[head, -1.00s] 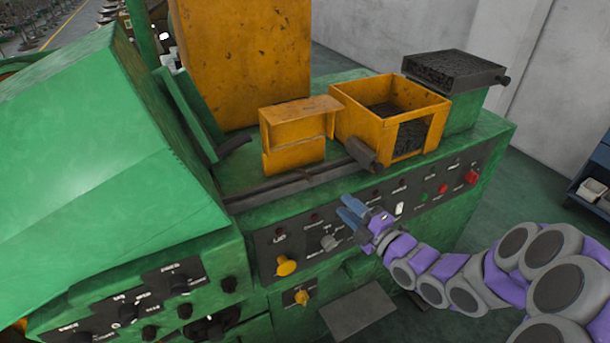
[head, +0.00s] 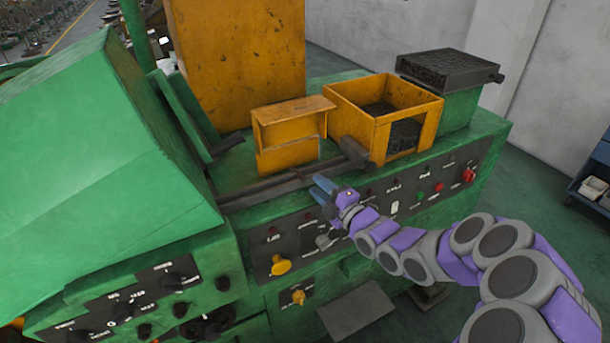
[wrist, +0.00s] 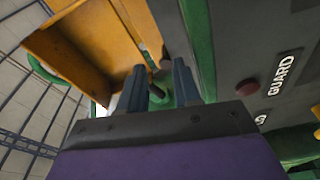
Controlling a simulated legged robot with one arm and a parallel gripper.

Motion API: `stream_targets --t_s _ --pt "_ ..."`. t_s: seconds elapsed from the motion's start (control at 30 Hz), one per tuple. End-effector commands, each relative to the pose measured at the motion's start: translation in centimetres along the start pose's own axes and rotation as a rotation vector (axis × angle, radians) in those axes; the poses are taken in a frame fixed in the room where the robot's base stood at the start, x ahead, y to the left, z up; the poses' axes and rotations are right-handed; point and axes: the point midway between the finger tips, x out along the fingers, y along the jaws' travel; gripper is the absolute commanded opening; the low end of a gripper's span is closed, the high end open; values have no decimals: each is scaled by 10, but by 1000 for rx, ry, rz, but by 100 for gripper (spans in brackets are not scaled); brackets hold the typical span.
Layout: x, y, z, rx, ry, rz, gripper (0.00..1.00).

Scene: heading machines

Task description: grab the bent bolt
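I cannot make out the bent bolt for certain in either view. A small brownish thing (head: 298,174) lies on the dark rail just beyond my fingertips, too small to identify. My gripper (head: 320,189) is in front of the green machine's upper edge, over the control panel. In the wrist view its two blue-grey fingers (wrist: 159,84) stand apart, with no clearly held object between them. A small dark shape shows in the gap, but I cannot tell what it is.
The dark rail (head: 262,190) runs along the machine's ledge. Behind it stand a small yellow housing (head: 289,130) and an open yellow bin (head: 358,112) with dark contents. The control panel (head: 380,204) has projecting knobs and buttons. A dark tray (head: 449,68) sits at the back right.

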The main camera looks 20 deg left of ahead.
Motion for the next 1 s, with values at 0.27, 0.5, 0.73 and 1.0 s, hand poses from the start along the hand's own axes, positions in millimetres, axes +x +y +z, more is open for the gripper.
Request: stream_targets --t_s 0.27,0.5,0.73,1.0 --pt "20 -2 -4 -1 3 -4 33" --pt "17 -1 -1 1 3 -1 31" --pt "17 -1 -1 1 2 -2 9" --pt "17 -2 -1 2 2 -4 0"
